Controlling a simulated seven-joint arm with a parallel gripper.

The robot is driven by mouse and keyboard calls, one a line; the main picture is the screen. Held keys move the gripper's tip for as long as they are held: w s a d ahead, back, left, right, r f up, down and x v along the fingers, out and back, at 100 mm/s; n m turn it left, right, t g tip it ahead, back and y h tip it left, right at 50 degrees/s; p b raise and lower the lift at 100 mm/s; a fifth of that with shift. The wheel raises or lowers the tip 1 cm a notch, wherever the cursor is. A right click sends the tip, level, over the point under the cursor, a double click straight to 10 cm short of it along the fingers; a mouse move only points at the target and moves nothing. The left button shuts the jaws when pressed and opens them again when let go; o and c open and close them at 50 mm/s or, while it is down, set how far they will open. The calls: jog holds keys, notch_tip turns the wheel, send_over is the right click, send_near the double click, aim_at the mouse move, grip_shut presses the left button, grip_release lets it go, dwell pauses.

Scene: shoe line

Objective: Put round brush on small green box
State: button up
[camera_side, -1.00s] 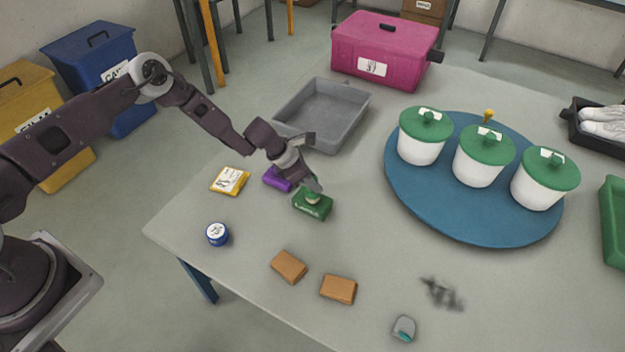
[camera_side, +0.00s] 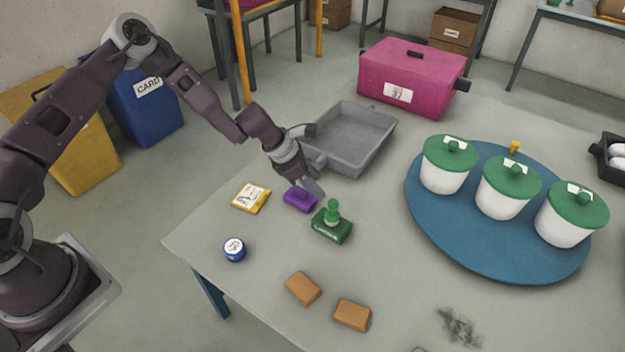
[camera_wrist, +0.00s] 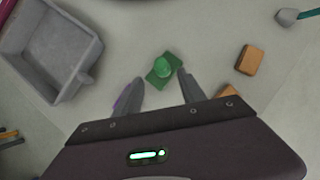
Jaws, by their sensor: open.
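The small green box (camera_side: 331,230) lies on the grey table. The round brush, green with a ball-shaped knob (camera_side: 332,207), stands upright on top of it. In the wrist view the green box (camera_wrist: 154,81) and the brush knob (camera_wrist: 169,63) show just beyond my fingertips. My gripper (camera_side: 314,187) is open and empty, above and a little to the left of the brush, apart from it. In the wrist view its two fingers (camera_wrist: 160,87) are spread, with clear space between them.
A purple block (camera_side: 299,199), yellow packet (camera_side: 251,197) and blue round tin (camera_side: 235,250) lie left of the box. Two brown blocks (camera_side: 304,288) lie in front. A grey tray (camera_side: 375,155) stands behind. A blue turntable (camera_side: 425,225) with white, green-lidded pots is at right.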

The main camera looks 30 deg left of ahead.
jog(key=s+r+m, duration=0.4)
jog(key=r+m, duration=0.1)
jog(key=r, duration=0.3)
jog(key=s+d+r+m, duration=0.1)
jog(key=s+r+m, duration=0.3)
jog(key=r, duration=0.5)
jog(key=s+r+m, duration=0.3)
jog(key=r+m, duration=0.3)
jog(key=r, duration=0.2)
jog(key=s+a+r+m+y, duration=0.1)
jog(key=s+a+r+m, duration=0.1)
jog(key=s, duration=0.6)
jog(key=s+a+r+m+y, duration=0.1)
jog(key=s+a+r+m, duration=0.2)
jog(key=s+m, duration=0.3)
jog(key=s+a+r+m+t+y, duration=0.1)
jog(key=s+a+r+m+y, duration=0.1)
jog(key=s, duration=1)
jog(key=shift+s+a+r+m, duration=0.3)
jog(key=shift+r+m, duration=0.55)
jog(key=shift+m, duration=0.35)
